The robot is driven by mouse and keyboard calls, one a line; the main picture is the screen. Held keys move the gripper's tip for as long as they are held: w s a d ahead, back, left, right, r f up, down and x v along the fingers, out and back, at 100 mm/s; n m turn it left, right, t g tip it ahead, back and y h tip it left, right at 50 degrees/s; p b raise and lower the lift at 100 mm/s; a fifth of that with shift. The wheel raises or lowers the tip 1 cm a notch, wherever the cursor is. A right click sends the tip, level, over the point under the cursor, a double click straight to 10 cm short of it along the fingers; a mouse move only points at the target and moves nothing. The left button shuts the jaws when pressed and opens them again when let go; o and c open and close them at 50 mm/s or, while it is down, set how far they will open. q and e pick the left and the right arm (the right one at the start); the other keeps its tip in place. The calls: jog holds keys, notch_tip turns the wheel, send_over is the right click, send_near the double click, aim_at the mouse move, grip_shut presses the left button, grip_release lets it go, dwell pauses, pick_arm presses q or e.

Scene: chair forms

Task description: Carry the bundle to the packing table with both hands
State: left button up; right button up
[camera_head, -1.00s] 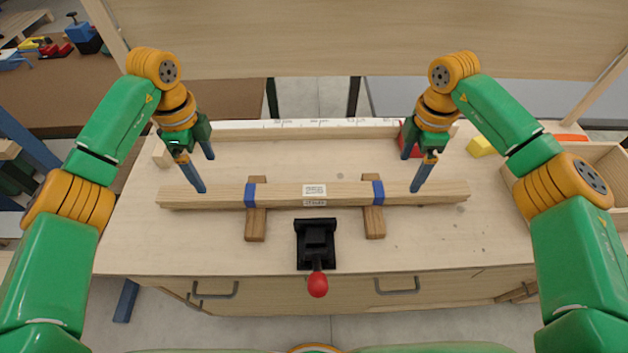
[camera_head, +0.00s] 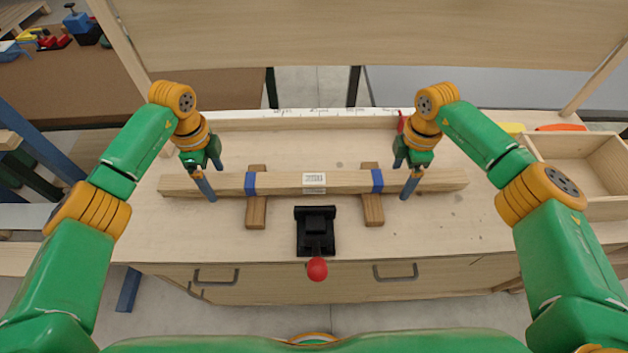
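The bundle (camera_head: 285,183) is a long pale wooden length with two blue bands and a white label, lying across two wooden blocks on the workbench (camera_head: 150,225). My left gripper (camera_head: 212,176) is over its left part, outside the left band. My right gripper (camera_head: 405,174) is over its right part, outside the right band. Each gripper has one finger on the near side and one on the far side, and both look open. The far fingertips are hidden behind the bundle. I cannot tell whether any finger touches it. Which surface is the packing table is not clear.
A black clamp with a red knob (camera_head: 317,268) stands at the bench's front edge. A ruler strip (camera_head: 315,113) runs along the back. An open wooden box (camera_head: 590,165) is at right. A brown table (camera_head: 190,90) and grey surface (camera_head: 450,90) lie beyond.

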pick_arm(q)
grip_shut()
pick_arm(e)
grip_shut()
jog(key=shift+r, duration=0.1)
